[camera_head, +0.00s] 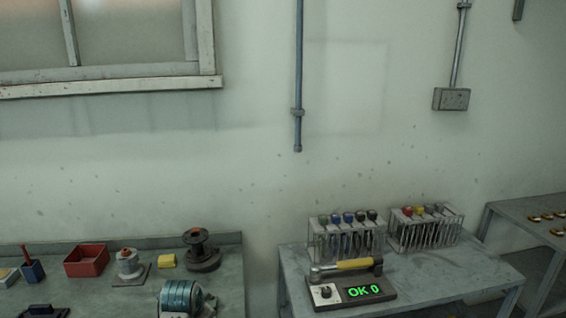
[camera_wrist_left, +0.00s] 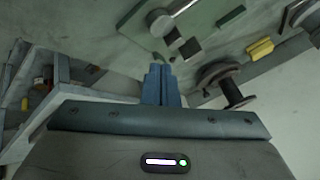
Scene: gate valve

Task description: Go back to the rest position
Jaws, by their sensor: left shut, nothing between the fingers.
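My left gripper (camera_wrist_left: 160,84) shows in the left wrist view, its two blue-grey fingers together and nothing between them. Past the fingertips lie a workbench top and a dark spool (camera_wrist_left: 229,85), which the fingers appear apart from. Neither gripper shows in the head view, and my right gripper is in no view. No gate valve can be made out clearly in either view.
Another table (camera_head: 540,207) stands right.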

